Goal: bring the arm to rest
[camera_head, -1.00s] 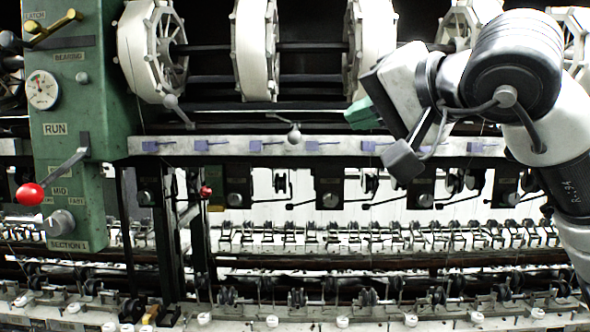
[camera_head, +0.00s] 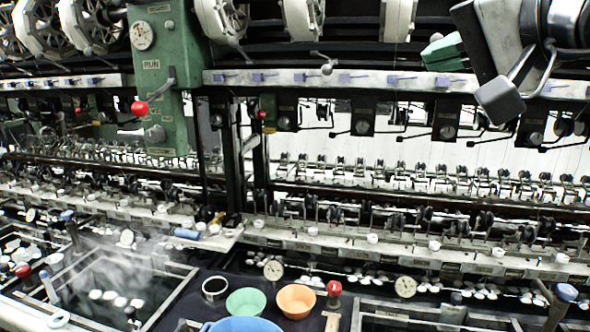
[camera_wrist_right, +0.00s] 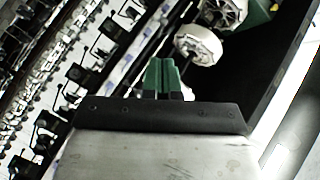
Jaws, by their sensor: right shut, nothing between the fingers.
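My right gripper (camera_head: 443,52) shows at the upper right of the head view, with green fingers pointing left. It is in front of the reeling machine's upper part, above the pale rail. In the right wrist view its two green fingers (camera_wrist_right: 160,77) are together with nothing between them. My right arm comes in from the upper right edge. My left gripper is not in view.
A green control post (camera_head: 166,75) with a red knob (camera_head: 139,108) stands at left. Below are a steaming basin (camera_head: 110,285), a green bowl (camera_head: 246,302), an orange bowl (camera_head: 296,300) and a blue bowl (camera_head: 240,325). White reels (camera_head: 222,18) line the top.

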